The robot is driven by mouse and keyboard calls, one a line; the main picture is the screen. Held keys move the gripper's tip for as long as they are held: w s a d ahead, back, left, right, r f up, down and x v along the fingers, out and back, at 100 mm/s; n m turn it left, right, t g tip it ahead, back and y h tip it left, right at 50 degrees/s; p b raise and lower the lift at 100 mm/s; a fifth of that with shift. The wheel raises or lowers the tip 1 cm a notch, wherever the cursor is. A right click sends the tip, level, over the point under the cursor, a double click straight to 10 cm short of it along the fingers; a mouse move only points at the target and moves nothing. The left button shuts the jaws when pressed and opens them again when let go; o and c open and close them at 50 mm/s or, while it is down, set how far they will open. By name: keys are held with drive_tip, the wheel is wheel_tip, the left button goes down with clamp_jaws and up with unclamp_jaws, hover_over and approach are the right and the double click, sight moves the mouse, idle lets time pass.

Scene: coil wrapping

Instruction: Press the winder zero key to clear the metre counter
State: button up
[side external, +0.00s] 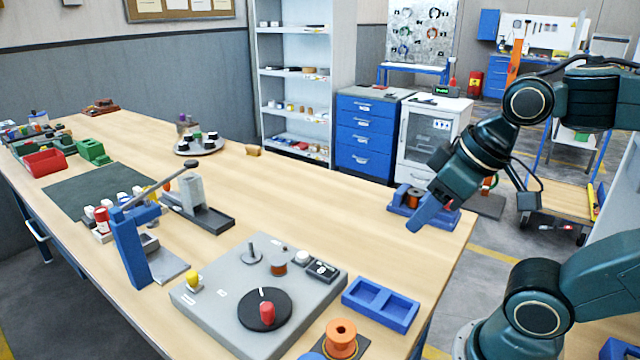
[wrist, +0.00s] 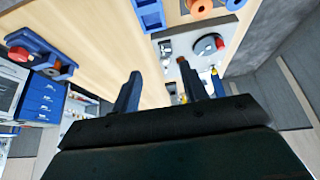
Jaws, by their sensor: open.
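The winder (side external: 215,295) is a grey base plate on the bench, with a dark round disc (side external: 250,311) carrying a red knob (side external: 267,313). At its back right corner are a round white button (side external: 302,256) and a small dark counter box (side external: 322,270); key markings are too small to read. My gripper (side external: 419,218) is above the bench's right side, to the right of and behind the winder, well apart from it. In the wrist view, my gripper (wrist: 160,88) has its two fingers spread with nothing held; the winder (wrist: 183,44) shows beyond them, partly hidden by the right finger.
A blue two-pocket tray (side external: 381,304) and an orange spool (side external: 341,337) lie right of the winder. A blue holder with a copper coil (side external: 413,198) stands near my gripper. A blue lever press (side external: 133,245) stands left of the winder.

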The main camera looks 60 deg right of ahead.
clamp_jaws()
idle(1.4)
